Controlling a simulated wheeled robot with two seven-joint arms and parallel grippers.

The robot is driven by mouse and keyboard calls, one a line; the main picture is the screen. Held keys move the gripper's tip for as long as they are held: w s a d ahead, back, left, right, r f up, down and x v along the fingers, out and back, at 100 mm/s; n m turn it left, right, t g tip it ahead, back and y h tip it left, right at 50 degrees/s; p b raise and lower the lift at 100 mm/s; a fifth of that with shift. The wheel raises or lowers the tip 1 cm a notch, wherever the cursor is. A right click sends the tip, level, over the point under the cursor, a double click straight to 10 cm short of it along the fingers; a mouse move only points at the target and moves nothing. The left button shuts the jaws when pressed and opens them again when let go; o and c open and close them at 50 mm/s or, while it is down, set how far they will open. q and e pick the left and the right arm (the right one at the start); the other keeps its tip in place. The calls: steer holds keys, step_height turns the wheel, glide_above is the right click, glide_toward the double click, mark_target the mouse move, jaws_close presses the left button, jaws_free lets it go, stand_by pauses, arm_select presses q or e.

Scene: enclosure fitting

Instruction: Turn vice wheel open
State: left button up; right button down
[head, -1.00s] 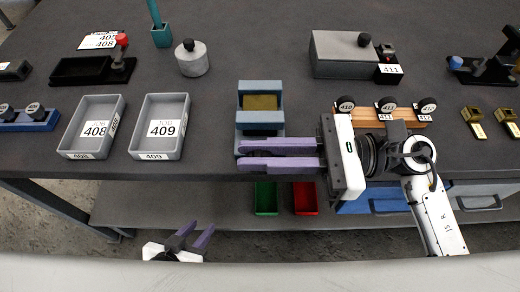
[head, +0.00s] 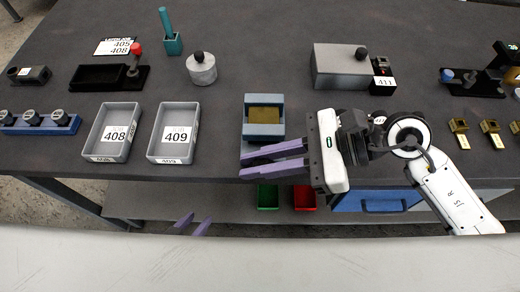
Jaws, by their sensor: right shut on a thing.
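The blue vice (head: 264,131) stands near the table's front edge, with an olive-brass block (head: 264,114) between its jaws. My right gripper (head: 270,160) is at the vice's front side, its purple fingers pointing left and slightly tilted. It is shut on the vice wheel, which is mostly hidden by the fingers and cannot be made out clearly. My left gripper (head: 194,225) shows only its two purple fingertips below the table's front edge. They are apart with nothing between them, well away from the vice.
Grey trays 408 (head: 91,141) and 409 (head: 153,146) stand left of the vice. A grey box with a black knob (head: 340,68) is behind right. Green (head: 268,197) and red (head: 304,197) bins sit on the shelf below. The table between the trays and vice is clear.

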arm_select(q)
steer(key=shift+d+r+p, duration=0.2)
steer(key=shift+r+p, duration=0.8)
steer(key=shift+r, duration=0.6)
arm_select(e)
steer(key=shift+a+h, duration=0.15)
steer(key=shift+h, duration=0.75)
steer(key=c, duration=1.7)
jaws_free()
arm_select(q)
steer(key=shift+s+f, duration=0.1)
